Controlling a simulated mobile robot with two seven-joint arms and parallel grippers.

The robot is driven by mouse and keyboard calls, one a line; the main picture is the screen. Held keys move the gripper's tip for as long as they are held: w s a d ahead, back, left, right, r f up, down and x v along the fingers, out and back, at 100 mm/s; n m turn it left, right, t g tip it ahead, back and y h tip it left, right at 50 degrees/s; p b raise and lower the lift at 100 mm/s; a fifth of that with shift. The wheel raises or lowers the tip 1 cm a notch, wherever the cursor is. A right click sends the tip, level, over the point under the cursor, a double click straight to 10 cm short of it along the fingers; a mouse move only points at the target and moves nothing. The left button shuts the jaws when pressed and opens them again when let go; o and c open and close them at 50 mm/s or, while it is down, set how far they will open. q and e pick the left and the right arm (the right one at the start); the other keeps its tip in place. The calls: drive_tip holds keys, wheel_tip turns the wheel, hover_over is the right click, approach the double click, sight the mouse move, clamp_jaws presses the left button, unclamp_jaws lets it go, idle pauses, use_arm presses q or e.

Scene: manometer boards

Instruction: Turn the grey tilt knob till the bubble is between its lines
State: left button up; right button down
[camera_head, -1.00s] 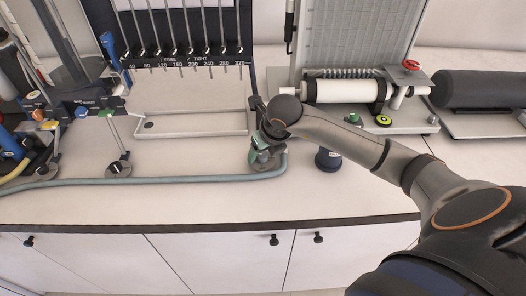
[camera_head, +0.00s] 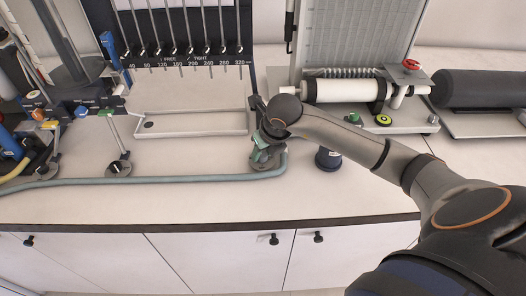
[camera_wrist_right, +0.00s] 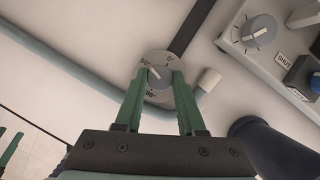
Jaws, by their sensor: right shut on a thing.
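A round grey dial with degree marks (camera_wrist_right: 160,60) and a pale pointer shows in the right wrist view. In the head view its grey base (camera_head: 266,168) is partly hidden under my right gripper (camera_head: 263,153). The green fingers of my right gripper (camera_wrist_right: 158,79) are shut on the dial's knob, one on each side; they hide part of it. I cannot tell whether this is the tilt knob. A yellow-green disc with a dark centre (camera_head: 384,120) sits on the right-hand stand; I cannot make out a bubble or its lines. My left gripper is not in view.
A blue-green hose (camera_head: 150,181) runs along the bench to the dial. A dark blue cylinder (camera_head: 328,160) stands right of it. A white tray (camera_head: 190,133) lies behind it to the left. Another grey dial (camera_wrist_right: 259,32) shows in the wrist view. The bench front is clear.

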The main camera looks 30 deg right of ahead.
drive_tip(key=n+b, duration=0.1)
drive_tip(key=n+y+b, duration=0.1)
drive_tip(key=n+b, duration=0.1)
drive_tip(key=shift+d+f+n, duration=0.15)
drive_tip(key=shift+f+n, duration=0.05)
drive_tip(key=shift+n, duration=0.1)
drive_tip(key=n+y+b, duration=0.1)
drive_tip(key=n+b, duration=0.1)
drive_tip(key=shift+w+n, duration=0.1)
drive_tip(key=shift+n, duration=0.2)
drive_tip(key=n+g+y+b, duration=0.1)
drive_tip(key=n, duration=0.1)
drive_tip(key=shift+d+r+n+b, duration=0.1)
drive_tip(key=shift+r+n+b, duration=0.05)
drive_tip(key=shift+n+b, duration=0.25)
drive_tip(key=n+g+y+b, duration=0.1)
drive_tip(key=n, duration=0.3)
drive_tip(key=shift+w, duration=0.15)
drive_tip(key=n+g+y+b, duration=0.1)
drive_tip(key=n, duration=0.3)
drive_tip(key=shift+r+g, duration=0.1)
drive_tip(key=shift+g, duration=0.3)
drive_tip(key=shift+w+n+g+b, duration=0.1)
drive_tip(key=shift+n+g+b, duration=0.35)
drive_tip(key=shift+n, duration=0.75)
drive_tip(key=shift+d+n+g, duration=0.1)
drive_tip(key=shift+n+g, duration=0.25)
drive_tip(key=shift+n, duration=0.85)
